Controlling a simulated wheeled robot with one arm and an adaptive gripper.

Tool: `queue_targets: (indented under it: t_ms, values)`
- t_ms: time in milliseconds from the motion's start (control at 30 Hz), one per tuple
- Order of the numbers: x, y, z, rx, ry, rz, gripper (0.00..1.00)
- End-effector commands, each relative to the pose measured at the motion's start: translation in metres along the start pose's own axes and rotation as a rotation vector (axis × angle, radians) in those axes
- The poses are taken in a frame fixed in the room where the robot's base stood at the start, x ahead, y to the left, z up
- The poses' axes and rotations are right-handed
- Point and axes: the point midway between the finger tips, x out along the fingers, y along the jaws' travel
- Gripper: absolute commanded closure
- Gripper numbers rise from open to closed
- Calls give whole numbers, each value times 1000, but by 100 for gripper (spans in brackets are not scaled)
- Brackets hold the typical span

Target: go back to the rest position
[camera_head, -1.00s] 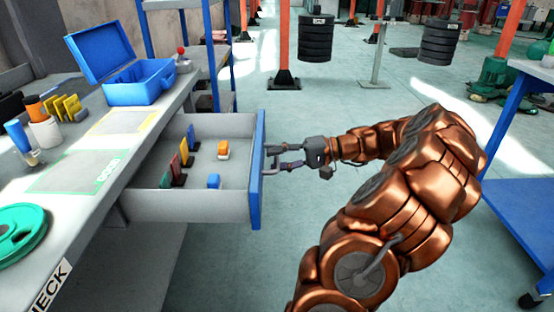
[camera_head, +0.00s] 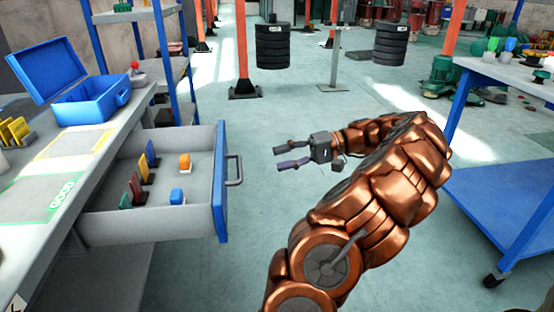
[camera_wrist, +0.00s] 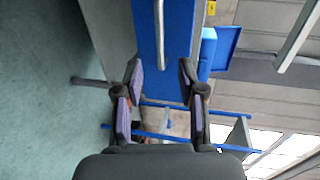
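My gripper (camera_head: 283,158) is open and empty. It hangs over the floor, to the right of the open drawer (camera_head: 219,190) and apart from its handle (camera_head: 234,169). In the wrist view my gripper (camera_wrist: 160,80) shows its two fingers spread with nothing between them. The blue drawer front (camera_wrist: 165,45) and its metal handle (camera_wrist: 159,25) lie beyond the fingertips in that view. My copper-coloured arm bends across the right half of the head view.
A blue case (camera_head: 90,100) stands open on the workbench (camera_head: 95,165). A blue cart (camera_head: 500,200) stands at the right. Floor between is clear.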

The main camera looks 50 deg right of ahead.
Motion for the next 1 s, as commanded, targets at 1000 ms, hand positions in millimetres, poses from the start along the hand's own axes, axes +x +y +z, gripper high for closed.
queue_targets:
  t_ms: [1000]
  values:
    - [81,-88,30,-15,-205,114,61]
